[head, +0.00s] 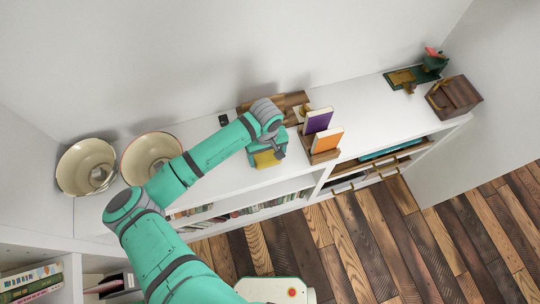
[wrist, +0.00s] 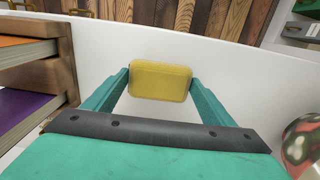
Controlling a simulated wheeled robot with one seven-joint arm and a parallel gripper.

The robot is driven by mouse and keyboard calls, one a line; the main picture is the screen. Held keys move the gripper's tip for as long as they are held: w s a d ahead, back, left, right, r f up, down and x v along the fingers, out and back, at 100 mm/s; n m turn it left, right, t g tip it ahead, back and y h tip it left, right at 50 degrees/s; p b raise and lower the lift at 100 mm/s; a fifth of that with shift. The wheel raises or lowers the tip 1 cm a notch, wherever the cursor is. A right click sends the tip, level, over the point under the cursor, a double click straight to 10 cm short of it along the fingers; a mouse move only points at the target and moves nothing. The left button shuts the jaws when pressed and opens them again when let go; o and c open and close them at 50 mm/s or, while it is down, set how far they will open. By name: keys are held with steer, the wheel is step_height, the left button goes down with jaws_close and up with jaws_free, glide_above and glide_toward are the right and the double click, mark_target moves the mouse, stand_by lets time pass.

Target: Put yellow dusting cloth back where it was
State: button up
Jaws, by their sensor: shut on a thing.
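The yellow dusting cloth (head: 266,160) shows as a small yellow block at my gripper, over the front part of the white shelf top (head: 215,182). In the wrist view the cloth (wrist: 160,80) sits between my two teal fingers, with one finger against each side. My gripper (wrist: 160,83) is shut on it. The gripper (head: 267,157) also shows in the head view, pointing down, left of the book holder. I cannot tell whether the cloth touches the shelf top. My wrist hides part of the surface behind it.
Two cream bowls (head: 86,168) stand at the left. A wooden holder (head: 318,152) with a purple book (head: 317,121) and an orange book (head: 328,141) stands close right of my gripper. A wooden board (head: 290,100) lies behind. A wooden box (head: 453,97) is far right.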

mark_target(270, 158)
steer(key=shift+d, duration=0.15)
steer(key=o, duration=1)
steer(key=shift+f, duration=0.1)
step_height(270, 158, up, 12)
steer(key=shift+r, duration=0.15)
